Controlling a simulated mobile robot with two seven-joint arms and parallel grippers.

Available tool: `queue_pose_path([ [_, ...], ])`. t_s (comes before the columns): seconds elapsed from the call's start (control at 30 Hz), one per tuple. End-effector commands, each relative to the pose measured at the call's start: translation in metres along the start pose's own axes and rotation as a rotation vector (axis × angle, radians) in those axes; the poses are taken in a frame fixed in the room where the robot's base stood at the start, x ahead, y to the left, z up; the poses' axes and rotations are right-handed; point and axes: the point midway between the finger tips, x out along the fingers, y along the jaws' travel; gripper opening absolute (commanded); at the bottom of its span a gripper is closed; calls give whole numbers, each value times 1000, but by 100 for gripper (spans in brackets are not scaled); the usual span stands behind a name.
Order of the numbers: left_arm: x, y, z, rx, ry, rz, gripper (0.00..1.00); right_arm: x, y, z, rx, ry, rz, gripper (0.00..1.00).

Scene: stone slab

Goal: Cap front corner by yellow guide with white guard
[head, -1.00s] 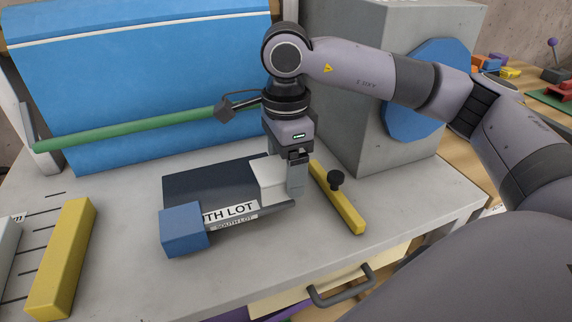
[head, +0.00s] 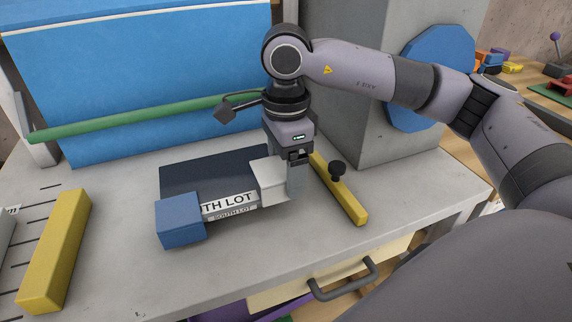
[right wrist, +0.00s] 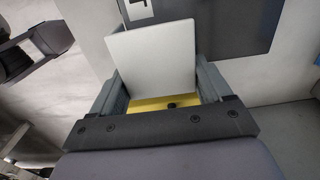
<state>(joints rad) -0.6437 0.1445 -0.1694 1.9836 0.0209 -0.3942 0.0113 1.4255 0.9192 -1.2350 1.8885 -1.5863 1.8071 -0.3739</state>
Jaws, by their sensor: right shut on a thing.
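The dark slab (head: 205,176) lies on the grey bench, with a "SOUTH LOT" label on its front. A blue guard (head: 180,218) sits on its front left corner. The white guard (head: 266,173) is at the front right corner, beside the yellow guide (head: 338,190), and its front face overlaps the slab's front edge. Whether it is fully seated I cannot tell. My right gripper (head: 294,188) points down and is shut on the white guard, which shows between the fingers in the right wrist view (right wrist: 155,60). My left gripper is not in view.
The yellow guide has a black knob (head: 338,168). A yellow block (head: 55,250) lies at the left. A green bar (head: 130,119) runs before a blue panel (head: 140,70) behind. A grey housing (head: 355,90) stands at the back right. A drawer handle (head: 342,285) projects below the bench front.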

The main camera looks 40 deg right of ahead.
Motion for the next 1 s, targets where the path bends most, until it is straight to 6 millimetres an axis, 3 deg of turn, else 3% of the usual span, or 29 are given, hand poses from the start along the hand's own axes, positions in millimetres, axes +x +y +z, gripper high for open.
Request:
queue_pose_path([
  [0.27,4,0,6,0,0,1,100,8,0,0,0,0,0,49],
  [0.3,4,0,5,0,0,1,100,7,0,0,0,0,-1,85],
  [0.37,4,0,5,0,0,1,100,7,0,0,0,0,-1,100],
  [0.8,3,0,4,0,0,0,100,7,0,0,0,0,0,100],
  [1.0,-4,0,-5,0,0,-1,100,-6,0,0,0,0,0,100],
])
